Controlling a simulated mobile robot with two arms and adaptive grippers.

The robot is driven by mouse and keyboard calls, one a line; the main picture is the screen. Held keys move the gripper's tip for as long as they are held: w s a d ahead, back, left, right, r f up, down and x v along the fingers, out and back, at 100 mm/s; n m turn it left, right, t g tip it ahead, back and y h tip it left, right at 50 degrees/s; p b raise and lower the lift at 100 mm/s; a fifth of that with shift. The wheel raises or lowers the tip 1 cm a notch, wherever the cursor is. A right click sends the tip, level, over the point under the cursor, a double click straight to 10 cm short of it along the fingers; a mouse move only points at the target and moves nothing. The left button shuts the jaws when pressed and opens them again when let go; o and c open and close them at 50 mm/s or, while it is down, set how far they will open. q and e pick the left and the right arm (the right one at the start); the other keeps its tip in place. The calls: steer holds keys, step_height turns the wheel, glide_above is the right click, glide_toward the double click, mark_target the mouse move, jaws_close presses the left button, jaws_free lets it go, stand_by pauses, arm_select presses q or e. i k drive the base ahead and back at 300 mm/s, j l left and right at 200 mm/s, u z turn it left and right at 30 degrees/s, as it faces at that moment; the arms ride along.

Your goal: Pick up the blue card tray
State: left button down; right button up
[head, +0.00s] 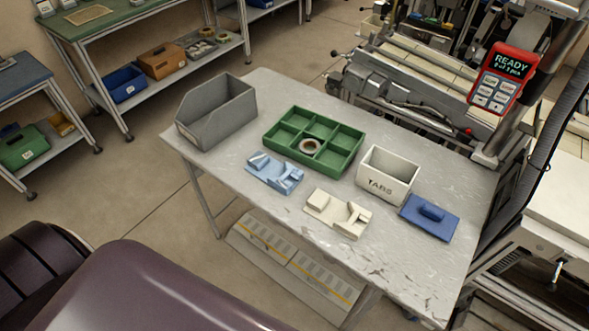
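A light blue moulded tray (272,177), which looks like the blue card tray, lies on the grey table (290,215) near its front edge. It is just in front of the green compartment tray and left of a cream tray of similar shape (335,215). Its upper side shows raised blocks and recesses. Nothing is touching it from above. Neither of my grippers shows in the head view.
On the table stand a grey open bin (218,115), a green compartment tray (345,160) with a tape reel (300,147) in it, a white box marked TABS (388,186) and a dark blue flat piece with a handle (414,226). A machine with a red READY panel (503,77) borders the back right.

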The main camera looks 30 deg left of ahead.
mark_target(285, 179)
steer(key=u, duration=0.55)
steer(key=l+u, duration=0.15)
steer(key=u, duration=0.3)
steer(key=k+l+u, duration=0.1)
steer(key=u, duration=0.4)
steer(key=k+u, duration=0.15)
steer(key=u, duration=0.3)
steer(key=k+l+u, duration=0.1)
steer(key=u, duration=0.4)
steer(key=k+l, duration=0.1)
steer(key=i+l, duration=0.25)
